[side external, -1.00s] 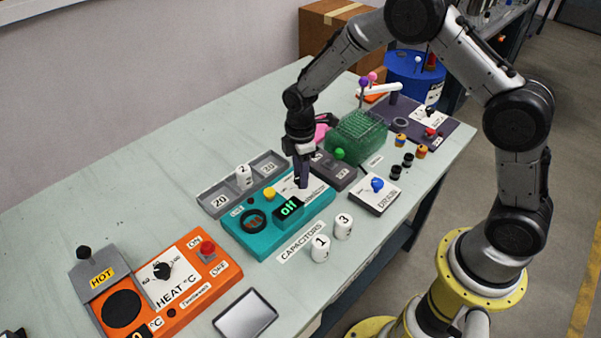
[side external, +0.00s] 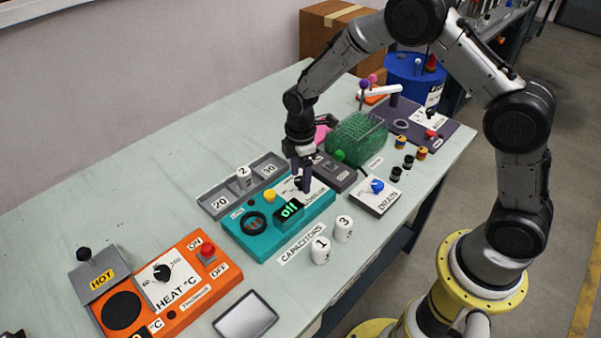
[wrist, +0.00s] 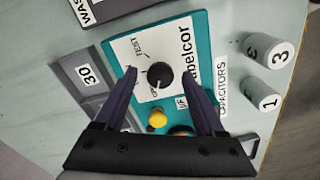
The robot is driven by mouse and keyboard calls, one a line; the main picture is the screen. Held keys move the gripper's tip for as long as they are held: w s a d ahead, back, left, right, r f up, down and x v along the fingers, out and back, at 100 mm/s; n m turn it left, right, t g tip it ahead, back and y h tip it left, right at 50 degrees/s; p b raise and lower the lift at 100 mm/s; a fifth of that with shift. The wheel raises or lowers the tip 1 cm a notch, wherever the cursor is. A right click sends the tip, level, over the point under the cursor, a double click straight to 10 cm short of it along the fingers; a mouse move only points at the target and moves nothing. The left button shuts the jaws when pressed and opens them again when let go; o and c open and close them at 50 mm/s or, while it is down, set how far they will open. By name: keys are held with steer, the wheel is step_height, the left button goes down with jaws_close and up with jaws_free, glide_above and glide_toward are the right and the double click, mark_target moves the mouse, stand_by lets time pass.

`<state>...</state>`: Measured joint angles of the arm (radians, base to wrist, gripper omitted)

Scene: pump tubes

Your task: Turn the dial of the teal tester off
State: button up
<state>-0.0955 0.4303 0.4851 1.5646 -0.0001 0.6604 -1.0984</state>
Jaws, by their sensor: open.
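The lower end of the dial's scale is partly hidden by a finger, and I cannot tell exactly which mark the dial points at. My gripper (side external: 301,184) is above the panel, and in the wrist view its two fingers (wrist: 163,84) are spread to either side of the dial, apart from it. A yellow knob (wrist: 157,118) is on the tester beside the dial.
Capacitors 1 (side external: 320,250) and 3 (side external: 343,228) stand in front. The orange heater (side external: 190,290) is at left, the DRAIN box (side external: 377,197) at right.

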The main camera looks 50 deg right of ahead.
step_height(320, 180, up, 14)
stand_by(0.6)
step_height(320, 180, up, 4)
steer(key=t, duration=0.1)
glide_above(301, 179)
steer(key=s+d+r+m+t, duration=0.3)
steer(key=s+r, duration=0.9)
steer(key=s, duration=0.1)
steer(key=s+f+m, duration=0.2)
steer(key=s+m, duration=0.3)
steer(key=s, duration=0.2)
steer(key=s+d+f+m+t, duration=0.1)
steer(key=s+f+m, duration=0.2)
steer(key=s+m, duration=0.2)
steer(key=s, duration=0.2)
steer(key=shift+s+f+m+t, duration=0.2)
steer(key=shift+s+m+t, duration=0.1)
steer(key=shift+s, duration=0.05)
